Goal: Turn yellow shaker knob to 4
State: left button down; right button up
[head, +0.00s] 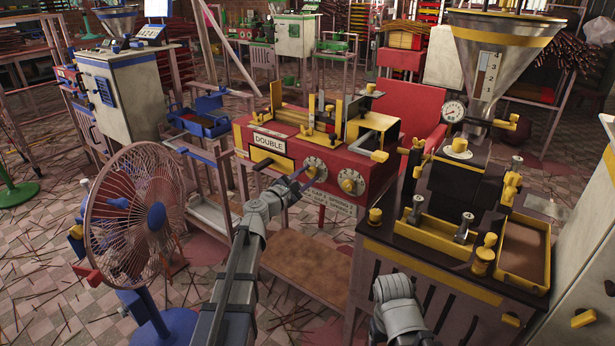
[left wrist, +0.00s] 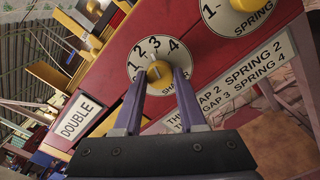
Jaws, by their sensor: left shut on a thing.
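The yellow shaker knob (left wrist: 158,70) sits on a round white dial marked 1 to 4 and labelled SHAKER. My left gripper (left wrist: 162,80) is shut on this knob, one purple finger on each side. In the left wrist view the knob's mark seems to point up toward the 2 and 3; its exact setting is hard to read. In the head view the shaker dial (head: 316,165) is on the red machine's front, with my left gripper (head: 303,174) at it. Only a grey part of my right arm shows at the bottom; its fingers are out of sight.
The spring dial's yellow knob (head: 350,181) is close to the right of the shaker dial. A DOUBLE sign (head: 268,142) is to its left. A dark bench (head: 390,235) with yellow trays stands at right, and a fan (head: 135,215) at left.

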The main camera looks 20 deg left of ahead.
pick_arm(q)
jog(key=m, duration=0.5)
jog(key=shift+m, duration=2.4)
jog(key=shift+c, duration=2.4)
grip_release()
jog(key=shift+s, duration=0.1)
jog(key=v, duration=0.7)
jog(key=shift+s, duration=0.3)
jog(key=shift+a, duration=0.1)
